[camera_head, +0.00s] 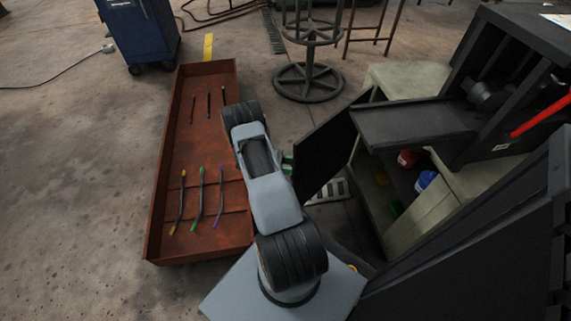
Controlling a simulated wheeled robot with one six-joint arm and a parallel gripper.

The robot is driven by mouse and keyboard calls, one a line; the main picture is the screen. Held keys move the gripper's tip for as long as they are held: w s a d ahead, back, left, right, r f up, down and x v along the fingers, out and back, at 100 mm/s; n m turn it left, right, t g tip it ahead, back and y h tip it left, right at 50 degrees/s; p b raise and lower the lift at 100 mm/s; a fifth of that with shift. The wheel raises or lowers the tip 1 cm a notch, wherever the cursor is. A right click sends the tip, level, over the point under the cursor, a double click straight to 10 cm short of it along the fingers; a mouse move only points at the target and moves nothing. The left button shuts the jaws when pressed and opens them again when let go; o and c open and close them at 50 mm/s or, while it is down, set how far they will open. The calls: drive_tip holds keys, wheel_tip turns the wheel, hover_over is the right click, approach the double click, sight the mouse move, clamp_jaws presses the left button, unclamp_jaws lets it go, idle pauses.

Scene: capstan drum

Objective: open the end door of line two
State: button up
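A dark flat panel (325,152) stands upright and angled at the left side of the black machine, just right of my arm. It looks like a door standing away from the machine, but I cannot tell if it is the end door of line two. No line label is readable. A black ledge or chute (415,122) juts left from the machine housing (510,45). My arm rises in the middle of the view and hides its own far end, so my gripper is not clearly visible. A small green part shows between my arm and the panel.
A rusty red tray (160,185) at left holds several dark rods, some with yellow, green and purple ends. A red lever (540,117) sits on the machine at right. A blue cabinet (140,32) and a round metal stand (308,82) are behind. Floor at far left is mostly clear.

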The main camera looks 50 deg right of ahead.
drive_tip(key=p+v, duration=0.1)
drive_tip(key=v, duration=1.2)
drive_tip(key=shift+w, duration=0.25)
drive_tip(key=shift+a, duration=0.1)
